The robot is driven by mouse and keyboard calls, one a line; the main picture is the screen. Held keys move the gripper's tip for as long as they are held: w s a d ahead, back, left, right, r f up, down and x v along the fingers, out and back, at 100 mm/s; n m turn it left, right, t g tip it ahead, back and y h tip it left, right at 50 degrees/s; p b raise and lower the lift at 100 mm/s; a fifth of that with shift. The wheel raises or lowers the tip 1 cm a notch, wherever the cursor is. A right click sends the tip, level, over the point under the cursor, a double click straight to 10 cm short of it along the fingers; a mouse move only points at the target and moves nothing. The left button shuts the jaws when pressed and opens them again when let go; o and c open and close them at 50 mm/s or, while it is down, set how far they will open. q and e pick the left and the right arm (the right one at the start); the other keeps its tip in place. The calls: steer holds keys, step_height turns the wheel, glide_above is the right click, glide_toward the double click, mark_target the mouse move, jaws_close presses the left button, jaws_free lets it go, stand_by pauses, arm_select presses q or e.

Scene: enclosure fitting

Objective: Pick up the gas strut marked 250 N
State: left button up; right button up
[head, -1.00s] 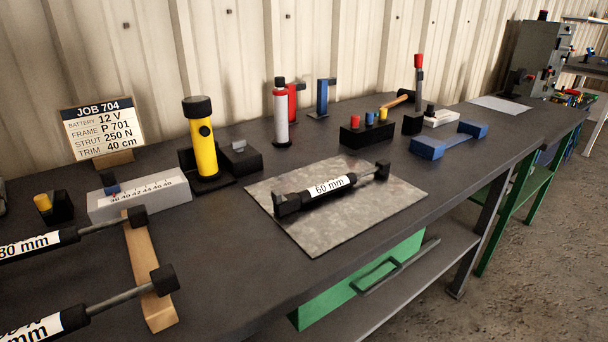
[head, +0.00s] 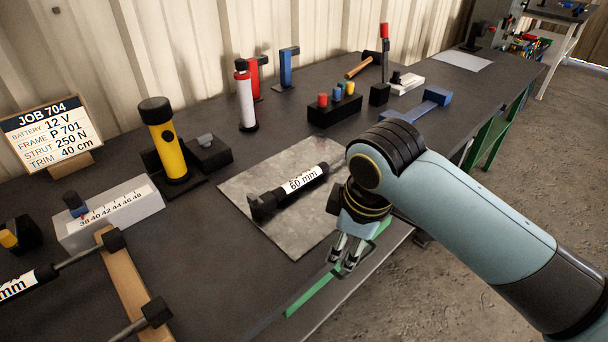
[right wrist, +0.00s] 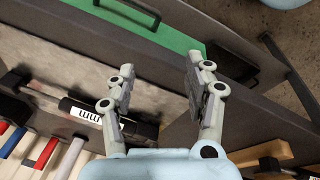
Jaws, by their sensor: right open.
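One gas strut (head: 300,184), black with a white label ending in "60 mm", lies on a grey metal plate (head: 315,225); it also shows in the right wrist view (right wrist: 75,106). Two more struts (head: 25,284) (head: 130,325) lie at the lower left across a wooden rest (head: 125,275), partly cut off by the picture's edge. No force mark is readable on any strut. The job card (head: 52,132) reads strut 250 N. My right gripper (head: 345,258) is open and empty near the bench's front edge, apart from the struts; it also shows in the right wrist view (right wrist: 162,80). My left gripper is not in view.
A trim scale block (head: 110,217), a yellow torch (head: 165,140), a white-and-red canister (head: 245,100) and a black block with coloured knobs (head: 335,108) stand behind.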

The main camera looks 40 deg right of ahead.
mark_target(305, 174)
steer(key=w+d+r+n, duration=0.1)
steer(key=w+n, duration=0.1)
steer(key=w, duration=0.1)
steer(key=w+d+r+n, duration=0.1)
steer(key=w+n, duration=0.1)
steer(key=w, duration=0.1)
steer(key=w+r+n+g, duration=0.1)
steer(key=w+r+n, duration=0.1)
steer(key=w, duration=0.1)
steer(key=shift+w+d+p, duration=0.3)
steer(key=shift+w+d, duration=0.1)
steer(key=w+d+r+n, duration=0.1)
steer(key=w+n, duration=0.1)
steer(key=w+r+n, duration=0.2)
steer(key=w, duration=0.1)
steer(key=w+d+r+n+g, duration=0.1)
steer(key=w+r+n, duration=0.1)
steer(key=shift+w+d+y, duration=0.25)
steer(key=shift+d+y, duration=0.1)
steer(key=shift+y, duration=0.05)
step_height(305, 174, down, 4)
steer(key=shift+r, duration=0.15)
steer(key=f, duration=0.6)
steer(key=shift+w, duration=0.4)
steer(key=shift+r, duration=0.1)
steer(key=shift+c, duration=0.2)
jaws_close()
